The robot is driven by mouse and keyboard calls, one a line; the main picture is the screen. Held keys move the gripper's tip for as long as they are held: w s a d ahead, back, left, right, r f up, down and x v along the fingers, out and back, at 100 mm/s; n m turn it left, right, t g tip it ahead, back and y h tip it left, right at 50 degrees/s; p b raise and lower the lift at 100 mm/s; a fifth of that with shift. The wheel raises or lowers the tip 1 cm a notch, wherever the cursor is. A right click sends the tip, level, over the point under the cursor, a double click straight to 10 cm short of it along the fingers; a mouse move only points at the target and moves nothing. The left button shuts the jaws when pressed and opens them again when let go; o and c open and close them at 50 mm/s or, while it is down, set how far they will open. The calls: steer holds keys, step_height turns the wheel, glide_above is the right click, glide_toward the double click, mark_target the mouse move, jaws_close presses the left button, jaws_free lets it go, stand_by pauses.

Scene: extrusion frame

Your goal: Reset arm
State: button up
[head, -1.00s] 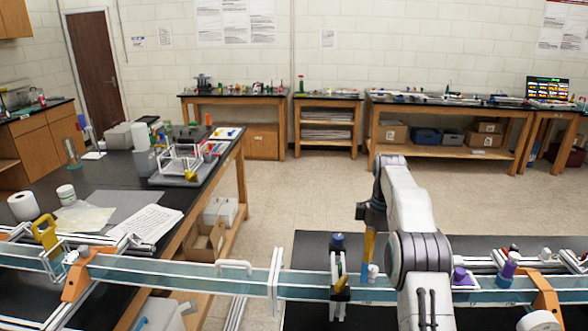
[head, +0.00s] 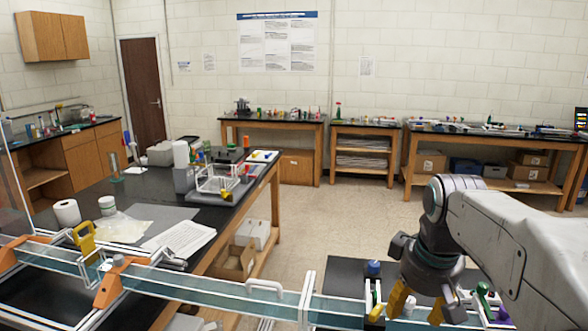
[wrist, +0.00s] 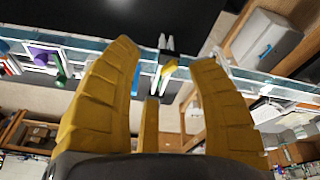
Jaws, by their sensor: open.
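My gripper (head: 418,305) hangs fingers-down at the lower right of the head view, in front of the framed rail. Its yellow fingers are apart, with a gap between the tips. In the wrist view the open fingers (wrist: 165,52) stand on either side of the picture, and nothing is held between them. My arm is bent: it comes in from the right edge and turns down at the wrist. The framed rail (head: 200,289) runs across the front of the head view.
A yellow clamp (head: 84,238) and orange brackets (head: 108,285) sit on the rail at left. Open floor (head: 335,220) lies beyond.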

steer(key=s+a+f+m+t+b, duration=0.1)
steer(key=s+f, duration=0.3)
steer(key=s, duration=0.5)
steer(key=s+a+f+m+t, duration=0.1)
steer(key=s+f, duration=0.3)
steer(key=s, duration=0.5)
steer(key=shift+a+f+m+b, duration=0.25)
steer(key=shift+a+m+b, duration=0.1)
steer(key=shift+a+m, duration=0.25)
